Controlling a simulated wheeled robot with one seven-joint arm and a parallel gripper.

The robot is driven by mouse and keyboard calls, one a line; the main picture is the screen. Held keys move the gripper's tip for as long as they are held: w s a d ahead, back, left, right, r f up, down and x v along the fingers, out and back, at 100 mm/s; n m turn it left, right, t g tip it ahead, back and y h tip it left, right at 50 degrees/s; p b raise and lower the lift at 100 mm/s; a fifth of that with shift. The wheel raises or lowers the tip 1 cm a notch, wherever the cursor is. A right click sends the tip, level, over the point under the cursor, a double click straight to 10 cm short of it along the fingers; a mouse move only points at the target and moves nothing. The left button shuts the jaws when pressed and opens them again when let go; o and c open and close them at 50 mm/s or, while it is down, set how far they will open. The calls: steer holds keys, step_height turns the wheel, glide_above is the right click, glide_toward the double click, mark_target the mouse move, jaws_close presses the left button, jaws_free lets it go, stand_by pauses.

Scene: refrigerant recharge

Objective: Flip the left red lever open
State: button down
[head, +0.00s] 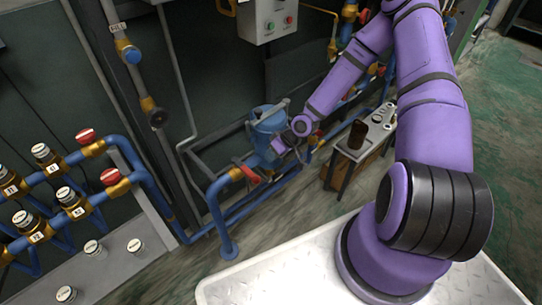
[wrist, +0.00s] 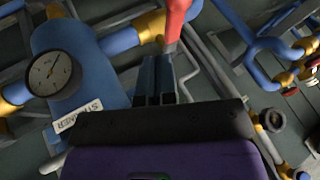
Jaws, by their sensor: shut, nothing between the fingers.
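The left red lever (head: 250,174) sits on a brass valve on the blue pipe, left of and below the blue strainer (head: 268,120) in the head view. In the wrist view the red lever (wrist: 176,18) enters from the top edge, and its lower end is right beside the fingertips. I cannot tell whether they touch. My gripper (wrist: 157,68) is shut and empty, its two dark fingers together.
The strainer body (wrist: 82,60) with a round gauge (wrist: 54,74) stands left of my fingers. Blue pipes with brass fittings surround the valve. A small table (head: 362,142) with items stands to the right.

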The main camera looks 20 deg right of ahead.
mark_target(252, 175)
steer(key=x, duration=0.7)
steer(key=shift+a+f, duration=0.15)
steer(key=shift+f, duration=0.15)
steer(key=shift+a, duration=0.1)
steer(key=shift+s+a+m, duration=0.15)
steer(key=shift+m, duration=0.15)
steer(key=shift+a+t, duration=0.1)
steer(key=shift+t, duration=0.2)
steer(key=shift+s+a+m+t+h, duration=0.25)
steer(key=shift+s+a+m+t, duration=0.05)
steer(key=shift+a+m, duration=0.3)
steer(key=shift+s+a+m+t+h, duration=0.3)
steer(key=shift+a+m, duration=0.15)
steer(key=shift+m, duration=0.15)
steer(key=w+a+m+t+h, duration=0.2)
steer(key=w+a+m+h, duration=0.2)
steer(key=a+m+h, duration=0.4)
steer(key=shift+a+m+t, duration=0.4)
steer(key=shift+a+m, duration=1.95)
steer(key=shift+m, duration=0.65)
steer(key=shift+w+r, duration=0.1)
